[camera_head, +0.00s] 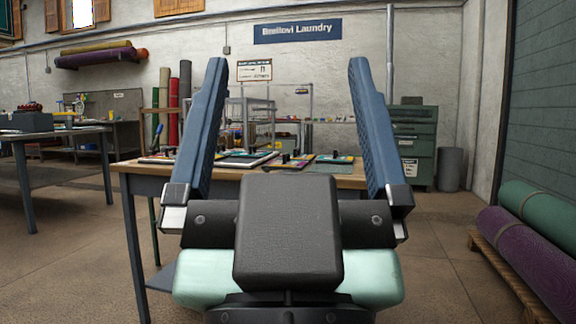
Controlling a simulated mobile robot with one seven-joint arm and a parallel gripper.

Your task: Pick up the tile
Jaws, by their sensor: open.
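My gripper (287,64) fills the middle of the view, its two long blue fingers upright and wide apart with nothing between them. A wooden-topped work table (350,180) stands beyond it, partly hidden behind it. Several flat, coloured pieces lie on the table top. One piece (249,160) lies in the middle, and another flat piece (335,159) lies right of centre. Some have small dark upright parts on them. I cannot tell which of these is the tile. My gripper appears apart from all of them.
A second table (50,136) with a dark box (25,122) stands at left. Rolled rugs (530,252) lie on a wooden pallet (503,270) at right. A green drawer cabinet (412,142) and a grey bin (450,169) stand at the back wall. Floor between is clear.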

